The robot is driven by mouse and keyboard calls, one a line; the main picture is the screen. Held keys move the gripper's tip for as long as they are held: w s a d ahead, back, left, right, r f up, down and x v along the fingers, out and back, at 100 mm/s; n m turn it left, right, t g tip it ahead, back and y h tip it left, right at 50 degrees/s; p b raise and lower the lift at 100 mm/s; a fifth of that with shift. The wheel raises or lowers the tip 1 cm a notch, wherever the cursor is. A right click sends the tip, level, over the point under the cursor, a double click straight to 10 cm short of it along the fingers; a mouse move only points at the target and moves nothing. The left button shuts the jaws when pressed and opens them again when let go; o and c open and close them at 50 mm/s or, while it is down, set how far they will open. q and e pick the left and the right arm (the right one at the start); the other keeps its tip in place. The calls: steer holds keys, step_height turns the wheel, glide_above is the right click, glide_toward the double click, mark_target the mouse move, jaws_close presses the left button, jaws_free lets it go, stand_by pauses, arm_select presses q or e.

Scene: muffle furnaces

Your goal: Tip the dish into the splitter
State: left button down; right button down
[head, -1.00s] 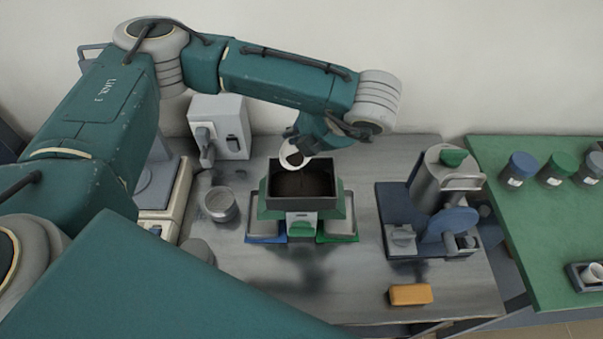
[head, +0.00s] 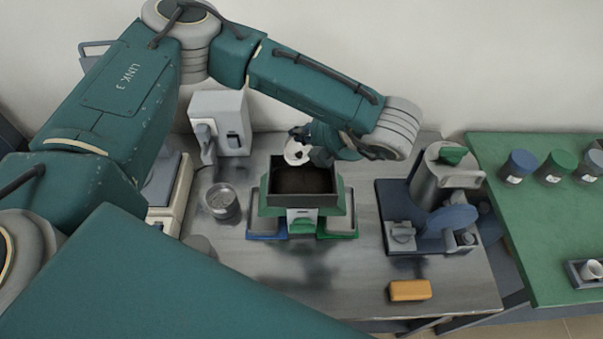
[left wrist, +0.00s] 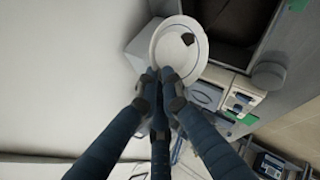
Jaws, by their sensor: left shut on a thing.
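The white dish (head: 295,153) is held over the back edge of the splitter's hopper, steeply tilted with its inside showing. The dish in the left wrist view (left wrist: 165,47) looks mostly bare, with one dark lump on its face. My left gripper (head: 310,145) is shut on the dish; its fingertips (left wrist: 160,80) meet at the dish's rim. The splitter (head: 341,200) is green, with a dark open hopper holding dark brown grains. Two trays, blue-edged (head: 267,237) and green-edged (head: 337,235), sit at its foot. My right gripper is not in view.
A grey metal pot (head: 221,202) stands left of the splitter. A grey-white device (head: 225,115) stands behind it. A mill-like machine (head: 430,215) is at the right, with a yellow block (head: 410,290) in front. The bench front is mostly clear.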

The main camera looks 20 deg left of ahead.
arm_select(q)
steer(key=shift+s, duration=0.1)
steer(key=shift+s+a+p, duration=0.3)
steer(key=shift+s+p, duration=0.15)
steer(key=shift+s+a, duration=0.25)
steer(key=shift+s, duration=0.15)
